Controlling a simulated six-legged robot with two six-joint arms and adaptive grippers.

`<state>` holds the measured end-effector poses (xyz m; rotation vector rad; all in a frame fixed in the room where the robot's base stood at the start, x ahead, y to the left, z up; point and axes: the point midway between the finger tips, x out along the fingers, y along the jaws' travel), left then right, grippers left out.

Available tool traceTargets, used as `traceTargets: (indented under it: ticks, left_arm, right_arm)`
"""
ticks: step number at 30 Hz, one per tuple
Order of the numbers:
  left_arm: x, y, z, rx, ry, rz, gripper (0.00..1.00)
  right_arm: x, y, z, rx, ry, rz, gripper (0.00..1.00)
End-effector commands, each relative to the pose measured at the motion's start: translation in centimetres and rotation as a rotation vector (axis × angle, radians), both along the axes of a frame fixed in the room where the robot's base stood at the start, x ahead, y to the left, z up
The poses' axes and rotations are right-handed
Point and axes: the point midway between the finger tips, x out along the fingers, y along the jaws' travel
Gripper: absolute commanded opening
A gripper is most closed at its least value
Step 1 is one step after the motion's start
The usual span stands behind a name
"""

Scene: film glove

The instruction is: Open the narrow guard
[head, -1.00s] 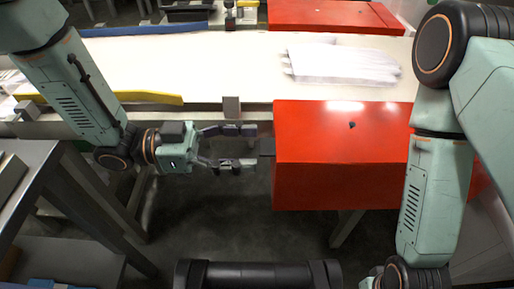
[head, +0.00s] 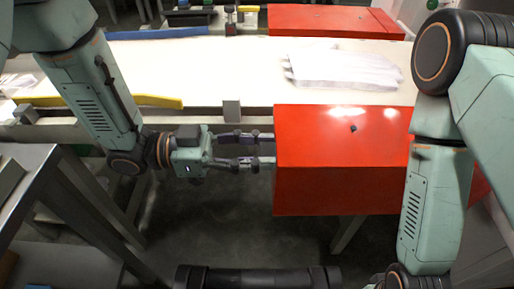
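A red box-shaped guard (head: 335,150) stands at the front edge of the conveyor, right of centre, with a small dark spot on its top. Its lid looks down. My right arm hides its right part, so I cannot tell whether it is one piece. My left gripper (head: 257,150) is at the guard's left side, fingers pointing right, tips close to the red side. The two fingers are apart, one above the other in the picture. Whether they touch the small dark handle on that side is not clear. My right gripper is outside the picture.
A pale conveyor belt (head: 210,75) runs across, carrying a stack of white film gloves (head: 342,70). A second red guard (head: 325,20) stands on the far side. A yellow strip (head: 150,101) edges the belt. A grey metal table (head: 40,180) stands at left. Dark floor lies below.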

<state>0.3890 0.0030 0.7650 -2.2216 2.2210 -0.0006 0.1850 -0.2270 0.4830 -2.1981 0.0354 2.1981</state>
Motion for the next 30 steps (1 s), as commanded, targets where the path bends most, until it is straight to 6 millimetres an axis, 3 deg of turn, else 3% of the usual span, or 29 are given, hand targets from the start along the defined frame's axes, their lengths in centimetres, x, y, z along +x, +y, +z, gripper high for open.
traceTargets:
  ticks: [11, 23, 30]
  left_arm:
    - [0.0, 0.0, 0.0, 0.0, 0.0, 0.0, 0.01]
    - [0.0, 0.0, 0.1, 0.0, 0.006, 0.0, 0.0]
    - [0.1, 0.0, 1.1, 0.0, 0.062, 0.0, 0.0]
  right_arm:
    - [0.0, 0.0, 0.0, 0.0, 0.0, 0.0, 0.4]
    - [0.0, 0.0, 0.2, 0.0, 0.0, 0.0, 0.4]
    - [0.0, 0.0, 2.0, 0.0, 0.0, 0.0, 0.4]
